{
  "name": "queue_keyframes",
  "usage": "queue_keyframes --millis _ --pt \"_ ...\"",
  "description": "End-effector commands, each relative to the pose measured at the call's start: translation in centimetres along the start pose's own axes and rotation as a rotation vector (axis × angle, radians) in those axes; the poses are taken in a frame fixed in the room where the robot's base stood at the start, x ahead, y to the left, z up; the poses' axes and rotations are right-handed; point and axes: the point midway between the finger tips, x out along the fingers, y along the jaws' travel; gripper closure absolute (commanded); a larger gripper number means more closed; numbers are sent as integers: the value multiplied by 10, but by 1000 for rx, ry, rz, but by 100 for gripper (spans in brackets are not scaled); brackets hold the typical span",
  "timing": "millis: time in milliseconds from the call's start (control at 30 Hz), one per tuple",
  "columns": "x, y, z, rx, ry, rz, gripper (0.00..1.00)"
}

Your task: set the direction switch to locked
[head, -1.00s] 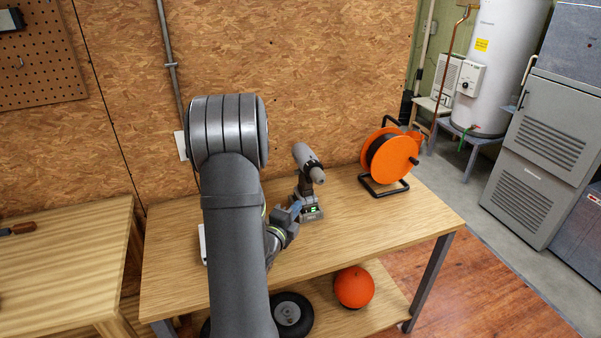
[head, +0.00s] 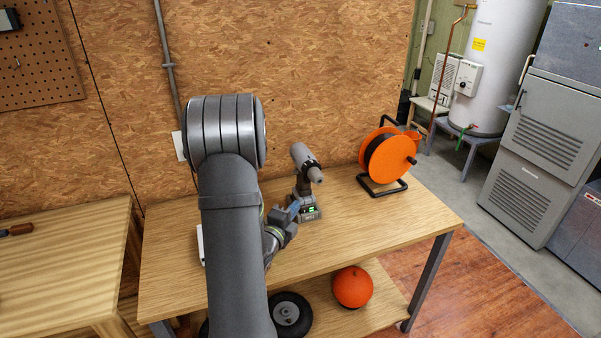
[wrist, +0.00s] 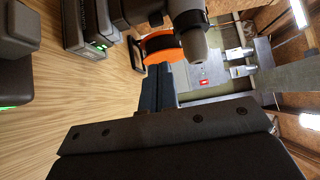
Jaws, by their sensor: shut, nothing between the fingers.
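A grey cordless drill (head: 304,166) stands upright on its battery base on the wooden workbench (head: 370,230), its nose pointing right and toward the camera. A small green light shows on the base. I cannot make out the direction switch or its position. My gripper (head: 294,208) is shut and empty, close beside the drill's lower handle on the near left side; I cannot tell whether it touches. In the wrist view the shut fingers (wrist: 158,86) point toward the drill's nose (wrist: 188,30), and the battery base (wrist: 88,28) is at upper left.
An orange cable reel (head: 391,158) on a black stand is at the bench's right back. A dark grey object (wrist: 18,35) is at the wrist view's left edge. An orange ball (head: 352,287) and a wheel (head: 290,313) are on the lower shelf. The bench's front right is clear.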

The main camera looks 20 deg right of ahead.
Motion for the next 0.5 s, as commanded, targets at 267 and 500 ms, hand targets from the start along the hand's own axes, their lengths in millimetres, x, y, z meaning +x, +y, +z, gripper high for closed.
queue_keyframes --millis 267,500 --pt "0 0 0 0 0 0 100" --pt "8 -5 9 53 22 -29 67"
